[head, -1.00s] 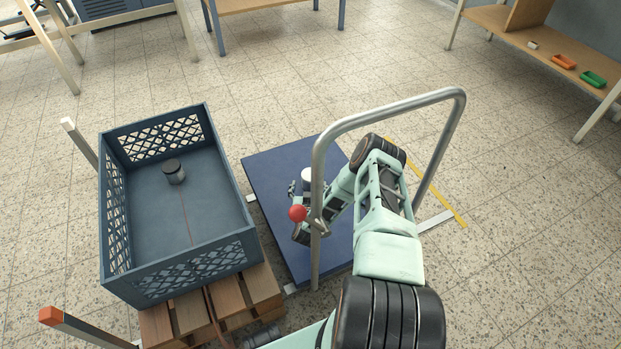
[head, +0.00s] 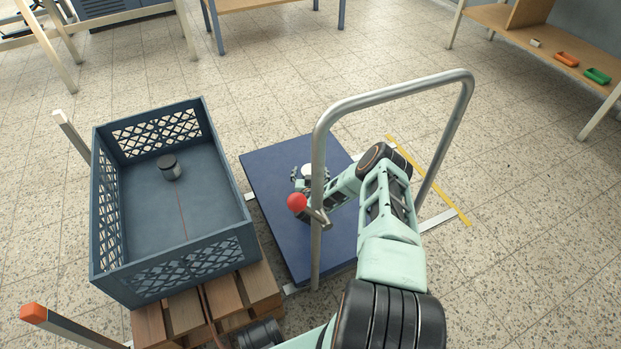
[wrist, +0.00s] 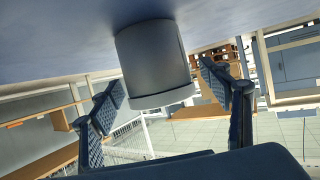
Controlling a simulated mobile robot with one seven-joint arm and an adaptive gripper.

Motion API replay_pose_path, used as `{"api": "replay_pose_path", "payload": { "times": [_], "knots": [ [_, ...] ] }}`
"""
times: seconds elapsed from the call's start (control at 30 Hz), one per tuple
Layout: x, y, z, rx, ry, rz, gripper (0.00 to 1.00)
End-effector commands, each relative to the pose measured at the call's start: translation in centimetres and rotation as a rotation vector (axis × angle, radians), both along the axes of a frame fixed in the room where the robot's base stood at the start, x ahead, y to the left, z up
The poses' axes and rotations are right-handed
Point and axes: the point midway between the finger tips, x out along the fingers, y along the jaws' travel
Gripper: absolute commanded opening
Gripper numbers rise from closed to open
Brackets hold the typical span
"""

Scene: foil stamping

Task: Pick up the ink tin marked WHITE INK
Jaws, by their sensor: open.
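A pale tin with a white top (head: 309,170) stands on the deck of a blue platform cart (head: 285,225); my gripper partly hides it. In the wrist view the tin is a plain grey cylinder (wrist: 155,60), shaded, with no readable marking. My gripper (head: 303,183) is open at the tin. In the wrist view its two fingers (wrist: 163,85) lie one on each side of the tin, with gaps on both sides. A second, dark tin (head: 170,169) with a dark lid stands in the blue-grey crate (head: 243,222), away from my gripper.
The crate sits on a wooden pallet (head: 262,291) to the left. A shelf bench (head: 490,15) stands at the back right. The floor between is clear.

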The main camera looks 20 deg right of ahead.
Motion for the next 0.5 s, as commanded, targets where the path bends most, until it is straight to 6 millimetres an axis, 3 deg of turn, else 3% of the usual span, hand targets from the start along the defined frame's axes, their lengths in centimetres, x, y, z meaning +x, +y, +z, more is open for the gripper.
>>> {"api": "replay_pose_path", "payload": {
  "times": [0.07,0.5],
  "knots": [
    [-0.01,0.01,0.02,0.0,0.0,0.0,0.66],
    [-0.03,0.01,0.02,0.0,0.0,0.0,0.18]
  ]
}}
